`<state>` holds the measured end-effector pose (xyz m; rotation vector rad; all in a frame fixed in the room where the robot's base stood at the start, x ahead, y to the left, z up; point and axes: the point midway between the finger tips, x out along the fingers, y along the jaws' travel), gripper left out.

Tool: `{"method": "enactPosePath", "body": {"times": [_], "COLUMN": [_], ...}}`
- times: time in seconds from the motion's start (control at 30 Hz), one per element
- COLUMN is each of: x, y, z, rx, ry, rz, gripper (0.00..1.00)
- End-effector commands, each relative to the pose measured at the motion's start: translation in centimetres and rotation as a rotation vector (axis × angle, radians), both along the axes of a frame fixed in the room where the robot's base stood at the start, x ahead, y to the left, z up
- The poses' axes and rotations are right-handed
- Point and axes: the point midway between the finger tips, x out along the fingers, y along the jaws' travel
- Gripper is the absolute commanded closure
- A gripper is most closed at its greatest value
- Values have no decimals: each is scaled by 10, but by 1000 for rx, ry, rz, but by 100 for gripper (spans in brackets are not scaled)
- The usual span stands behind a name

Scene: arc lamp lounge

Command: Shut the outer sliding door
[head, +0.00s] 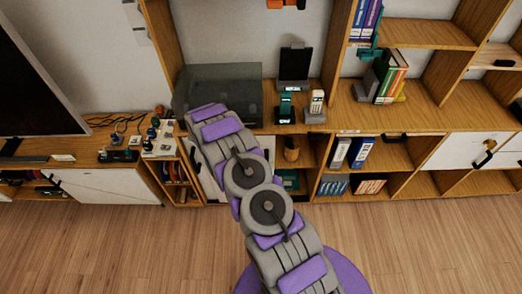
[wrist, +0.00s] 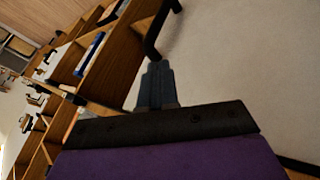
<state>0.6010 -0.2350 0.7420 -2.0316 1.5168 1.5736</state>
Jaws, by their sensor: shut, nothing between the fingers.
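My gripper (wrist: 158,72) is shut and empty in the wrist view. Its fingertips are just below a dark bar handle (wrist: 154,36), close to a pale sliding door panel (wrist: 235,65); I cannot tell whether they touch. In the head view my arm reaches forward to the low cabinet and hides the gripper. Parts of a white door panel (head: 207,178) show behind the arm. To its right, an open compartment holds a wooden cup-like object (head: 291,149).
Another white panel (head: 105,186) is in the low unit at left, and one with a dark handle (head: 465,150) is at right. Phones (head: 317,105) and a dark translucent box (head: 225,85) stand on the cabinet top. The wooden floor (head: 120,245) in front is clear.

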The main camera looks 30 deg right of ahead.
Motion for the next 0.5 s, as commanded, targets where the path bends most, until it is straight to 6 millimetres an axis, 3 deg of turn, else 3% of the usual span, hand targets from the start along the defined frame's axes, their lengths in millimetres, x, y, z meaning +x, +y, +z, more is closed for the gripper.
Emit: {"method": "enactPosePath", "body": {"times": [0.3, 0.5], "x": [-6, -7], "y": [-62, -73], "z": [-61, -80], "rx": [44, 42], "ry": [1, 3], "rz": [-3, -1], "gripper": [100, 100]}}
